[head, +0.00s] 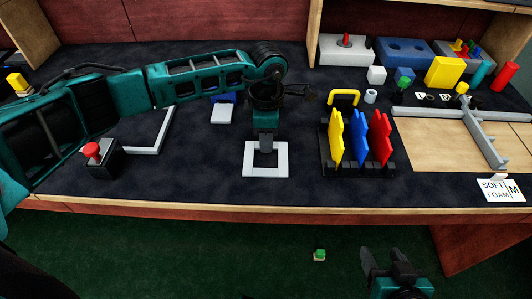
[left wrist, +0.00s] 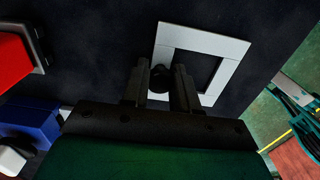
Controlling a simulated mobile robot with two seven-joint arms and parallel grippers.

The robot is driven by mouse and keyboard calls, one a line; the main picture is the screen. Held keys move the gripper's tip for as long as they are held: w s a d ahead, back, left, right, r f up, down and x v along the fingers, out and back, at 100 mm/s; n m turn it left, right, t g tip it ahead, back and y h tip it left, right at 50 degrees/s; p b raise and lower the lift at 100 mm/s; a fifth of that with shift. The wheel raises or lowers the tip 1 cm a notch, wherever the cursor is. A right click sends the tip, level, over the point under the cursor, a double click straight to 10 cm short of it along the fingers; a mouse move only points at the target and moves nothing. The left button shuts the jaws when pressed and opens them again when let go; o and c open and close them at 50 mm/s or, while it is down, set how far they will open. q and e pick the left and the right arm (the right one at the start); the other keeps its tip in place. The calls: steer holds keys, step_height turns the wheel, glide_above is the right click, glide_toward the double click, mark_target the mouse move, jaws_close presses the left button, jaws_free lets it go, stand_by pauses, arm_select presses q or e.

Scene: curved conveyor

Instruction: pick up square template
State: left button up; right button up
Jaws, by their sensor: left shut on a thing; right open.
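The square template is a flat white square frame (head: 265,173) on the dark tabletop, near the front edge in the middle. It also shows in the left wrist view (left wrist: 228,72), with dark tabletop inside its opening. My left gripper (head: 266,146) points down at the far side of the frame. In the left wrist view its fingers (left wrist: 160,82) are closed around a small dark round piece at the template's edge; the contact is partly hidden by the fingers. The template looks flat, and I see no clear gap beneath it. My right gripper (head: 383,260) is open and empty, below the table's front edge.
A black rack (head: 358,168) with yellow, blue and red plates stands right of the template. A red button on a black box (head: 103,160) and a white angled piece (head: 145,150) lie left. A blue-and-white object (head: 222,114) is behind. A wooden board (head: 430,150) lies right.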

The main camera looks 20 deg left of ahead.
arm_select(q)
jaws_close()
steer(key=shift+r, duration=0.1)
step_height(320, 180, up, 20)
steer(key=p, duration=0.1)
steer(key=shift+p, duration=0.4)
